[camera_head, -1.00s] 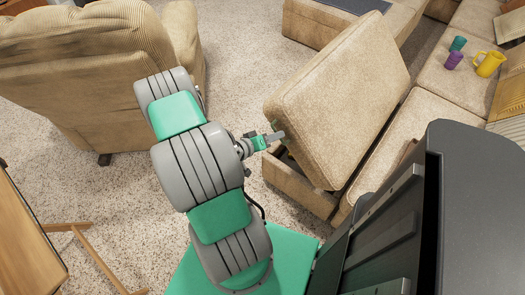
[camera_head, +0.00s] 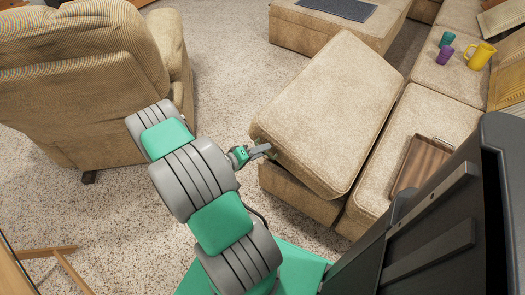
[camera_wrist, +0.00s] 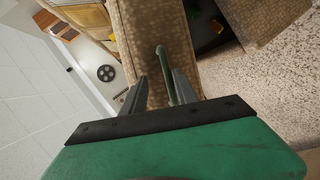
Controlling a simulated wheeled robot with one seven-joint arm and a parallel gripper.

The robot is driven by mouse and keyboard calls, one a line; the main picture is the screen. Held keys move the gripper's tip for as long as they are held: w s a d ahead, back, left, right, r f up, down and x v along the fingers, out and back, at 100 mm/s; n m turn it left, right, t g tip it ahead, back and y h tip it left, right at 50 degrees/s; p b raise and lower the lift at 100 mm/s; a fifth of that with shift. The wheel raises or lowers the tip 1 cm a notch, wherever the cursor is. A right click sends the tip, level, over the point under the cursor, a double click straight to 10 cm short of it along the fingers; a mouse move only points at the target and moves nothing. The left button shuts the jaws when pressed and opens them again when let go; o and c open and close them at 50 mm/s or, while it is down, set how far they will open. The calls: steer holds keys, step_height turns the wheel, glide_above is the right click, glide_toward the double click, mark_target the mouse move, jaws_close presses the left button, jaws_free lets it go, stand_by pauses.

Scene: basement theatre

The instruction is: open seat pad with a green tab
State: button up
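The beige seat pad (camera_head: 330,110) lies tilted on its seat base (camera_head: 300,196), its near edge raised; it also shows in the wrist view (camera_wrist: 152,25). In the wrist view a dark gap (camera_wrist: 205,38) shows between pad and base, with small coloured things inside that I cannot make out. The green tab (camera_wrist: 164,68) sticks out from the pad's edge between my two fingers. My gripper (camera_head: 266,150) is at the pad's near left edge. Its fingers (camera_wrist: 160,88) stand apart, with clear space between the left finger and the tab.
A wooden tray (camera_head: 418,163) lies on the neighbouring seat. A yellow jug (camera_head: 480,56), a purple cup (camera_head: 445,54) and a teal cup (camera_head: 447,39) stand farther back. An armchair (camera_head: 90,80) is at the left. Speckled carpet (camera_head: 225,75) lies clear between.

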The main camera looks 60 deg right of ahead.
steer(key=p+v, duration=0.2)
steer(key=v, duration=0.6)
steer(key=shift+w+a, duration=0.25)
steer(key=shift+a, duration=0.05)
stand_by(0.3)
steer(key=shift+r, duration=0.15)
